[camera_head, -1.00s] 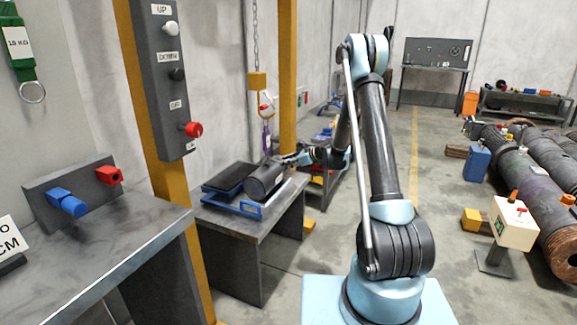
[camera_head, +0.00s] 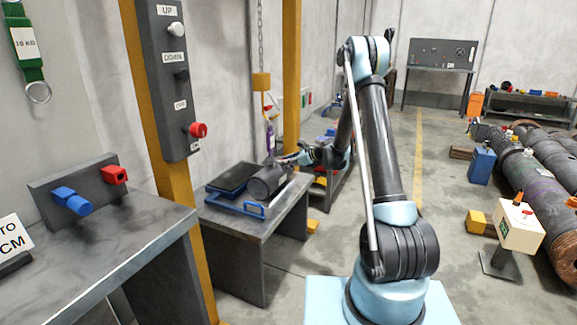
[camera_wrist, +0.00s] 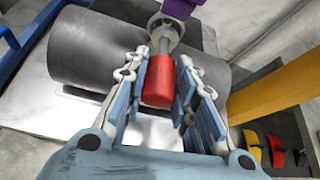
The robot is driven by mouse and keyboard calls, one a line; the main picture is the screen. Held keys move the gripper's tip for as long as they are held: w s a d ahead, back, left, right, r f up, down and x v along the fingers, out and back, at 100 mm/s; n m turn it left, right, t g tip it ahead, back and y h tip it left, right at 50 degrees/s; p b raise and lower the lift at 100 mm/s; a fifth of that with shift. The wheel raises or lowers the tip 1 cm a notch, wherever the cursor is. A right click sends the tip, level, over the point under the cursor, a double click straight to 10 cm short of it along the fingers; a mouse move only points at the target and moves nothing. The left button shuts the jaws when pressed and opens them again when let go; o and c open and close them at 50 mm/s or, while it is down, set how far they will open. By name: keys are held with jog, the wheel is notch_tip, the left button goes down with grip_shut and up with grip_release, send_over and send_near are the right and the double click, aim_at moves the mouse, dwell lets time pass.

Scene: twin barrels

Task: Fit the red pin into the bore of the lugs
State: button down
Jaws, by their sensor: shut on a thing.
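The red pin (camera_wrist: 158,84) is in the wrist view between the two fingers of my gripper (camera_wrist: 160,66), which is shut on it. The pin's far end points at grey metal lugs (camera_wrist: 166,30) hanging below a purple sling (camera_wrist: 179,8). The pin's end and the lugs meet or overlap in the picture; I cannot tell whether it is in the bore. In the head view my gripper (camera_head: 290,159) is beside the dark cylinder (camera_head: 267,182), below the purple sling (camera_head: 270,139). The pin is too small to make out there.
The cylinder rests by a blue tray frame (camera_head: 235,207) on a grey table (camera_head: 235,229). A yellow hook block (camera_head: 261,82) hangs on a chain above. A yellow post (camera_head: 291,80) stands just behind. A pendant panel (camera_head: 170,80) with buttons is at left.

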jog(key=shift+w+a, duration=0.3)
jog(key=shift+a, duration=0.55)
jog(key=shift+w+a, duration=0.3)
jog(key=shift+a, duration=0.55)
jog(key=c, duration=1.2)
grip_release()
jog(key=v, duration=1.2)
jog(key=shift+w, duration=0.1)
